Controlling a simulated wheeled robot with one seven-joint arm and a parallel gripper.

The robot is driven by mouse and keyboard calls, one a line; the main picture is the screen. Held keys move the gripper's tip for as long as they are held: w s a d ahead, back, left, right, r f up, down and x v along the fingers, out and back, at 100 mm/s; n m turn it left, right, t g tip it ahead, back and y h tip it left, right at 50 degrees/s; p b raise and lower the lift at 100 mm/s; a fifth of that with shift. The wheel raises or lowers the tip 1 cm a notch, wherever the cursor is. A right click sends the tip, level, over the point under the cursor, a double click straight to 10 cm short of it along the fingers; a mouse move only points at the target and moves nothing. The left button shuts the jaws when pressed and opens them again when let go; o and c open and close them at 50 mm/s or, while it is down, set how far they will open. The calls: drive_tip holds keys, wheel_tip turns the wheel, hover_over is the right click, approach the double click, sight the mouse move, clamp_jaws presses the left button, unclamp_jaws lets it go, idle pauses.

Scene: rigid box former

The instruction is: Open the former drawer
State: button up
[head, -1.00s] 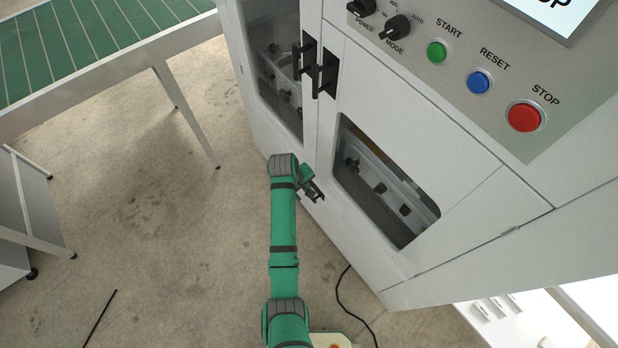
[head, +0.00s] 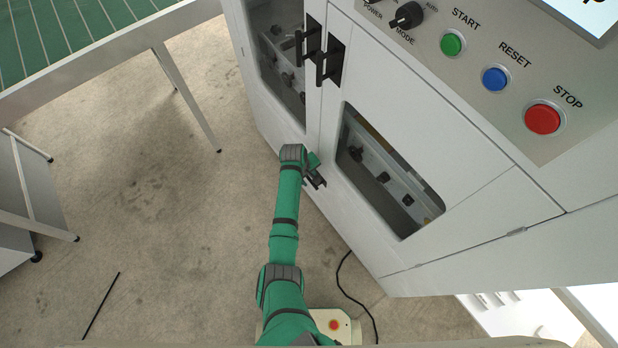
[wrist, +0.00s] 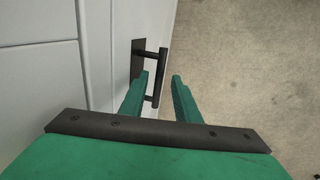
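The former (head: 430,170) is a white cabinet in the head view, with windowed doors. In the wrist view a black bar handle (wrist: 162,62) stands out from a white panel (wrist: 98,50) on a dark mounting plate. My gripper (wrist: 159,74) is open, with one green finger on each side of the bar as seen from the wrist. I cannot tell whether a finger touches it. In the head view my gripper (head: 316,181) is low at the cabinet front, beside the right door's window. The handle there is hard to make out behind my gripper.
Two black door handles (head: 328,62) stick out higher on the former. Above are a green START button (head: 452,44), blue RESET and red STOP.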

drive_tip(key=shift+w+f, duration=0.1)
drive_tip(key=shift+f, duration=0.2)
clamp_jaws()
